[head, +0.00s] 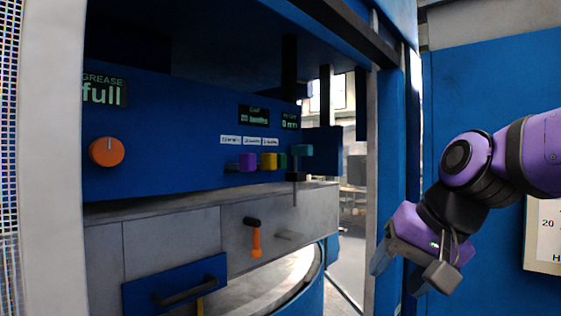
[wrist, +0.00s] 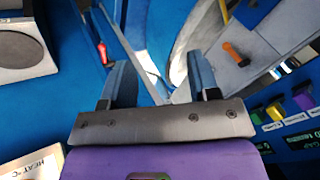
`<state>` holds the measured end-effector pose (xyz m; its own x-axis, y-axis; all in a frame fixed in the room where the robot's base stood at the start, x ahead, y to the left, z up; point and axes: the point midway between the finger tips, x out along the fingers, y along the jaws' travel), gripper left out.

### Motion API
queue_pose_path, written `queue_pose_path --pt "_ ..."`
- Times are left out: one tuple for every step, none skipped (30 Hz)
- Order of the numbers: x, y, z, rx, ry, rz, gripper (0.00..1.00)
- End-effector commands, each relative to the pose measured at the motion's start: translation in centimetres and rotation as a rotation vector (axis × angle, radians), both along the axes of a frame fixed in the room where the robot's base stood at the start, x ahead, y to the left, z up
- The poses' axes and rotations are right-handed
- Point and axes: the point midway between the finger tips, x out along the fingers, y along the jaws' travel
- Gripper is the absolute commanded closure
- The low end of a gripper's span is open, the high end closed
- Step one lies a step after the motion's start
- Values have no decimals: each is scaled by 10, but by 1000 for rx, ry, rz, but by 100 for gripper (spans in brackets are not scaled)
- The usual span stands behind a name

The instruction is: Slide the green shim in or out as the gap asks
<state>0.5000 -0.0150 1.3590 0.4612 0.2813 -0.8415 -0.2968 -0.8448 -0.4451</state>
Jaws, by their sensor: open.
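The green shim (head: 282,161) shows as a small dark green tab at the right end of a row on the blue press panel. A yellow tab (head: 269,161) and a purple tab (head: 247,161) stand to its left. In the wrist view the green shim (wrist: 256,118) is at the right edge, beside the yellow and purple ones. I cannot tell how far in it sits. A gap display (head: 253,116) above seems to read 20 tenths. My gripper (head: 397,272) is open and empty, well to the right of the shims; its two fingers (wrist: 160,82) show apart in the wrist view.
A teal-topped lever (head: 301,151) with a thin rod stands just right of the green shim. Below are an orange-handled lever (head: 255,240) and a blue drawer (head: 175,287). A blue post (head: 390,150) stands between the shims and my arm.

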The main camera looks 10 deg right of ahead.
Motion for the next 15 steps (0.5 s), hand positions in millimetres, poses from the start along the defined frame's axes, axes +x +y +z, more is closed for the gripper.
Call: queue_pose_path --pt "21 10 10 106 19 -69 45" --pt "32 16 16 173 29 -110 45" --pt "48 24 25 262 45 -166 45" --pt "60 29 32 330 58 -206 45" --pt "71 34 38 398 72 -247 45" --pt "88 40 47 487 92 -302 45" --pt "100 44 53 557 108 -343 45" --pt "113 48 60 625 127 -384 45" --pt "130 53 68 717 152 -437 45" --pt "143 55 75 786 173 -475 45" --pt "156 57 81 855 194 -514 45" --pt "174 59 89 949 225 -565 45" --pt "187 60 95 1019 249 -603 45" --pt "200 60 101 1087 274 -639 45" --pt "218 60 109 1182 308 -687 45"
